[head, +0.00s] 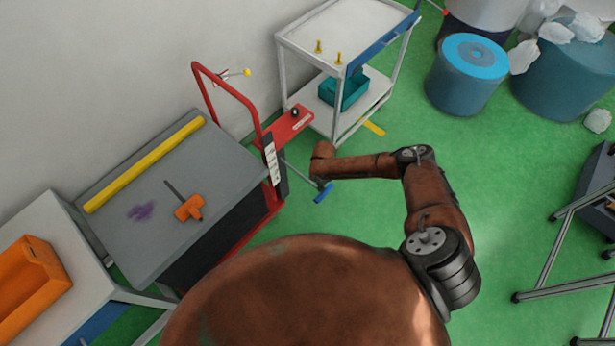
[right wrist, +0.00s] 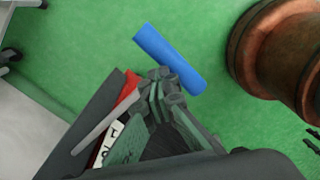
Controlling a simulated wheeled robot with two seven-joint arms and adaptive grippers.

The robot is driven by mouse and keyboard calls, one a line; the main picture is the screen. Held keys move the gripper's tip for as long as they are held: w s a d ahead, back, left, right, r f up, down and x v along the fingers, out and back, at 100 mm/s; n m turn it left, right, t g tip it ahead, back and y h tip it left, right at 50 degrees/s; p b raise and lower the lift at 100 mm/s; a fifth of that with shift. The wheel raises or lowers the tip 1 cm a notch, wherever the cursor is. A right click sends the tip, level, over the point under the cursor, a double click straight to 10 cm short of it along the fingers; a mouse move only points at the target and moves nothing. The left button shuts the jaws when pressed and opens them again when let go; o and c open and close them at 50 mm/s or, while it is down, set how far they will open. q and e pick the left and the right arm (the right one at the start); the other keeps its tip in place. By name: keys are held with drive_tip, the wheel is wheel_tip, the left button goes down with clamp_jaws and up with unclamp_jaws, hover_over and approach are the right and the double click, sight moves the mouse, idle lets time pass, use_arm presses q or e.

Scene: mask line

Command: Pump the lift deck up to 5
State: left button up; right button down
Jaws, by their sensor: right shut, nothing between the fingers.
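The lift deck (head: 165,225) is a grey platform with a red frame and red push handle (head: 232,97), at the left in the head view. A white scale strip (head: 271,162) stands on its post; its reading is too small to tell. A thin grey lever ends in a blue bar (head: 323,193) low beside the deck. The blue bar also shows in the right wrist view (right wrist: 170,58). My right gripper (right wrist: 162,78) is shut and empty, its fingertips right by the blue bar; I cannot tell whether they touch. My left gripper is out of view.
A yellow bar (head: 145,165) and an orange tool (head: 188,207) lie on the deck. A white cart (head: 345,25) with a teal bin (head: 345,92) stands behind. An orange bin (head: 32,285) sits at left. Blue drums (head: 467,78) stand back right.

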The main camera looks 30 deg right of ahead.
wheel_tip(320, 180, down, 7)
drive_tip(key=b, duration=0.4)
drive_tip(key=shift+w+r+b, duration=0.15)
drive_tip(key=shift+b, duration=0.25)
drive_tip(key=shift+r, duration=0.1)
wheel_tip(320, 180, up, 15)
drive_tip(key=p, duration=1.3)
drive_tip(key=shift+s+d, duration=0.15)
drive_tip(key=shift+s, duration=0.3)
drive_tip(key=shift+f, duration=0.2)
